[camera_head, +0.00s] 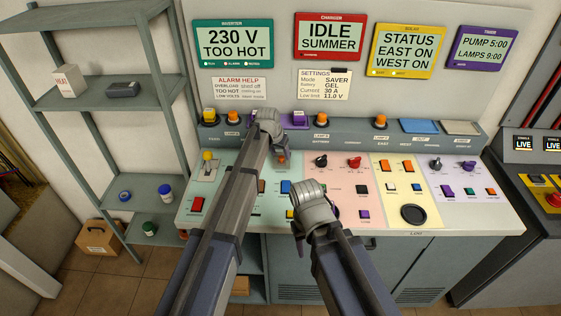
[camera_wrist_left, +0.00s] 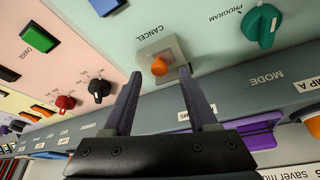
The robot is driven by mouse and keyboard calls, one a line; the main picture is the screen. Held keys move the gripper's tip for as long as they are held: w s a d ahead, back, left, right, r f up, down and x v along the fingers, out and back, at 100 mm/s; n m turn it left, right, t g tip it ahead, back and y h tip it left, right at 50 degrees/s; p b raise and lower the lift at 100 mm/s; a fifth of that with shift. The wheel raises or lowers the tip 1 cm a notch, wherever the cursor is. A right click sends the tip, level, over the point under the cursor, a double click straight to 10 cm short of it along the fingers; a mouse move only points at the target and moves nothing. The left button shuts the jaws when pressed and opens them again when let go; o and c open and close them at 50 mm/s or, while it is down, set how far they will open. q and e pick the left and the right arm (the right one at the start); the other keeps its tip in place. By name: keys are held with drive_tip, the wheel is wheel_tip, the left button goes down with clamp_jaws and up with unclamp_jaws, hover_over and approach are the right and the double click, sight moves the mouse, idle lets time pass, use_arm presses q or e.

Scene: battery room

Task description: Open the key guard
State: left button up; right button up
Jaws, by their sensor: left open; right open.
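No part that I can read as labelled key guard shows.
A green PROGRAM dial (camera_wrist_left: 262,25) is right of the knob in the wrist view. A purple part (camera_wrist_left: 252,137) lies behind the fingers. A yellow-topped lever (camera_head: 208,156) stands at the panel's left. Orange lamps line the ledge (camera_head: 340,128). A shelf rack (camera_head: 140,187) stands left.

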use_arm(q)
drive_tip(key=shift+b+x, duration=0.35)
drive_tip(key=shift+x, duration=0.45)
drive_tip(key=shift+r, duration=0.1)
clamp_jaws()
idle(0.8)
